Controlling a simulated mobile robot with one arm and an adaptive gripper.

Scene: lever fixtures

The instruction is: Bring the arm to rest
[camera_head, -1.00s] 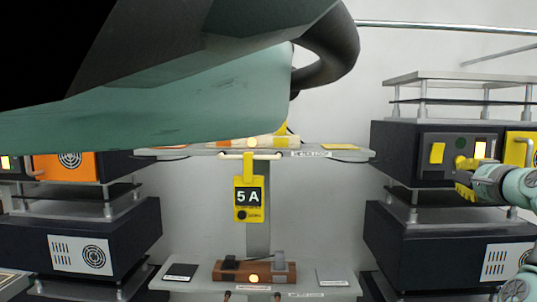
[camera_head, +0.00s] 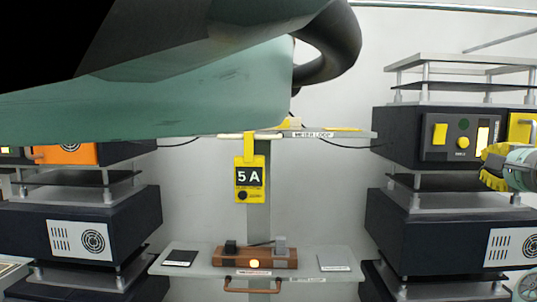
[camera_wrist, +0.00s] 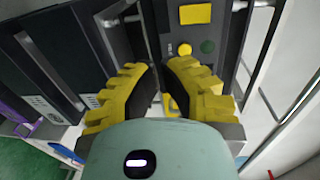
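My gripper (camera_head: 490,166) is at the right edge of the head view, in front of the right-hand dark cabinet (camera_head: 395,135). In the wrist view my gripper (camera_wrist: 160,72) shows two ridged yellow fingers with a gap between them. Nothing is clearly held in the gap. The grey control panel beyond the fingers has a yellow square plate (camera_wrist: 195,14), a yellow round button (camera_wrist: 184,49) and a dark green round one (camera_wrist: 207,46). A small yellow part (camera_wrist: 170,106) shows low between the fingers; I cannot tell what it is.
Stacked dark units (camera_head: 80,218) stand at left. My own teal arm fills the upper left.

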